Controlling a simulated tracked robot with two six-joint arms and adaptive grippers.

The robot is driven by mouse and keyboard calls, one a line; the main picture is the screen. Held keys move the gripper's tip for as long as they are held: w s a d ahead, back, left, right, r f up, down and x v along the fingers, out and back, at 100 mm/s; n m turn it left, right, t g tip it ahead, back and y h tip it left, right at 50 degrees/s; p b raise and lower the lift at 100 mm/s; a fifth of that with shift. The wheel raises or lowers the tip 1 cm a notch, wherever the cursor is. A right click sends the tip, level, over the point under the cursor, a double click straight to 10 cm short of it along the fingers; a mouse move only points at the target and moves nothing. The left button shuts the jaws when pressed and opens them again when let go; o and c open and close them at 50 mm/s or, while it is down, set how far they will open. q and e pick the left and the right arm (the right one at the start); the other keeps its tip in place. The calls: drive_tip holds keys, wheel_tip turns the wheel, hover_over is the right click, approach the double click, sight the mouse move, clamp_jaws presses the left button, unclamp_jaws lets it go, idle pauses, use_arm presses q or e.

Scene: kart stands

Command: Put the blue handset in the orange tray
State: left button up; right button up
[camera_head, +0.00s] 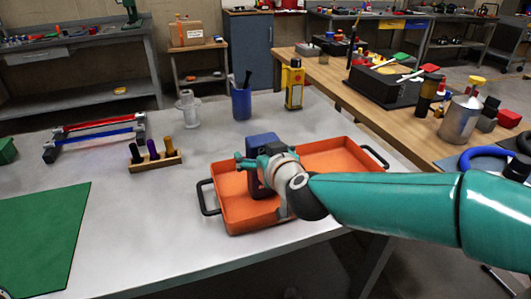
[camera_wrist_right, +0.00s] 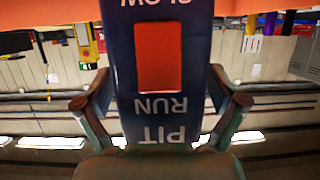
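The blue handset (camera_head: 262,143) is upright in my right gripper (camera_head: 268,170), over the left part of the orange tray (camera_head: 240,215). The gripper and wrist hide part of it in the head view. In the right wrist view, the handset (camera_wrist_right: 191,60) stands between the two fingers (camera_wrist_right: 160,105), which close on its sides. It shows white lettering and an orange patch. I cannot tell whether its lower end touches the tray floor. The tray has black handles and sits near the front edge of the grey table. My left gripper is not in view.
A red and blue rack (camera_head: 95,133) and a green mat (camera_head: 45,235) are at left. The table between mat and tray is clear.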

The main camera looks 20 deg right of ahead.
drive_tip(key=p+v, duration=0.4)
drive_tip(key=v, duration=0.8)
idle(0.5)
